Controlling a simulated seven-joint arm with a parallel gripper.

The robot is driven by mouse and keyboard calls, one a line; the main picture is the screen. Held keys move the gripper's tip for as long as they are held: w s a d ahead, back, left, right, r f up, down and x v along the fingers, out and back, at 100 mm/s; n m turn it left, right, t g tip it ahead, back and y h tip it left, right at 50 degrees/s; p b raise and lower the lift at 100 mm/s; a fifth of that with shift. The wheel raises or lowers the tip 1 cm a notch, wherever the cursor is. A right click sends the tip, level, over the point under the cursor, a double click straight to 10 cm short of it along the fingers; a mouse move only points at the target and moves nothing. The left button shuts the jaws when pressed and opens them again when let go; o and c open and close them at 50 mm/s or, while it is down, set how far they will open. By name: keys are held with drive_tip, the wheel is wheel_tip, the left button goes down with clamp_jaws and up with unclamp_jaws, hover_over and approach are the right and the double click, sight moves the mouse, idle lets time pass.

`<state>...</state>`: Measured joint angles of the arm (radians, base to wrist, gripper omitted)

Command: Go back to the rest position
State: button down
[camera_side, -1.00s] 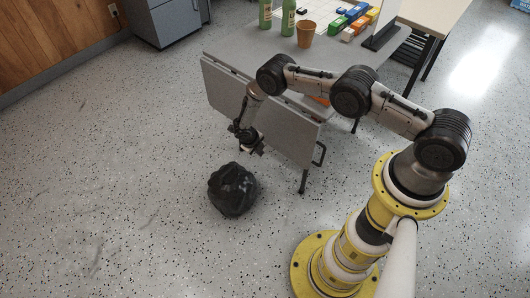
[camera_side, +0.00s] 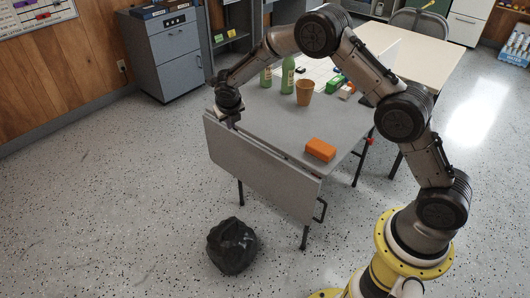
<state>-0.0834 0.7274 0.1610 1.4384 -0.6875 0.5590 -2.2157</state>
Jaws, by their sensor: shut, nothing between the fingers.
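My gripper (camera_side: 229,118) is at the left end of the grey folding table (camera_side: 262,128), pointing down, close to the tabletop's left edge. It is shut and empty. Its fingertips are small and dark in this view, and I cannot tell whether they touch the table. My arm arches over the table from the yellow base at the lower right and hides part of the tabletop's back right.
On the table are two green bottles (camera_side: 288,76), a brown cup (camera_side: 304,93), an orange block (camera_side: 320,150) and a green box (camera_side: 336,84). A black bag (camera_side: 231,246) lies on the floor in front. A grey cabinet (camera_side: 172,55) stands behind left. The left floor is clear.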

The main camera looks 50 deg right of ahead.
drive_tip(key=s+d+r+m+t, duration=0.1)
drive_tip(key=s+r+m, duration=0.4)
drive_tip(key=r, duration=0.7)
drive_tip(key=s+d+r+m+t, duration=0.1)
drive_tip(key=s+r+m, duration=0.3)
drive_tip(key=s+r, duration=0.6)
drive_tip(key=s+a+r+m+t+y, duration=0.1)
drive_tip(key=s+r+m, duration=0.2)
drive_tip(key=s+m, duration=0.45)
drive_tip(key=s+a+r+m+y, duration=0.1)
drive_tip(key=s+r+m, duration=0.3)
drive_tip(key=s, duration=0.7)
drive_tip(key=s+a+f+m+g+y, duration=0.1)
drive_tip(key=s+a+f+m, duration=0.1)
drive_tip(key=s+f+m, duration=0.6)
drive_tip(key=shift+s+a+m+g+y, duration=0.3)
drive_tip(key=shift+s+m, duration=0.45)
drive_tip(key=shift+m, duration=1.3)
drive_tip(key=shift+r, duration=0.1)
